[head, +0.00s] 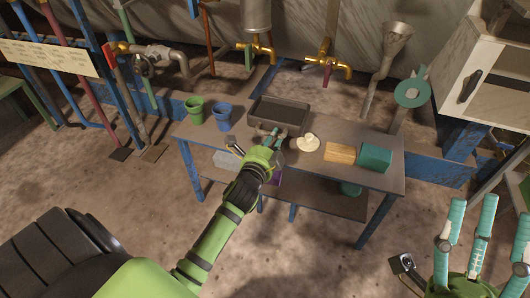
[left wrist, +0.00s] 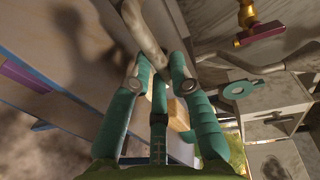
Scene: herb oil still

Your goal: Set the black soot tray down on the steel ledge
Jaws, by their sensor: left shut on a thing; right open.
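The black soot tray (head: 278,108), dark, shallow and rectangular, is at the back middle of the steel ledge (head: 230,146), a grey bench top on blue legs. I cannot tell whether its underside touches the ledge. My left gripper (head: 277,136) is at the tray's near side, shut on its handle. The left wrist view shows a grey handle (left wrist: 146,32) between the teal fingers of this gripper (left wrist: 158,75); the tray's body is not clear there. My right gripper (head: 474,218) is open and empty at the lower right, away from the ledge.
A green pot (head: 195,110) and a blue pot (head: 222,117) stand left of the tray. A cream round thing (head: 308,142), a tan block (head: 341,153) and a teal box (head: 375,158) are to its right. Brass taps (head: 326,62) hang behind. A white cabinet (head: 495,80) stands right.

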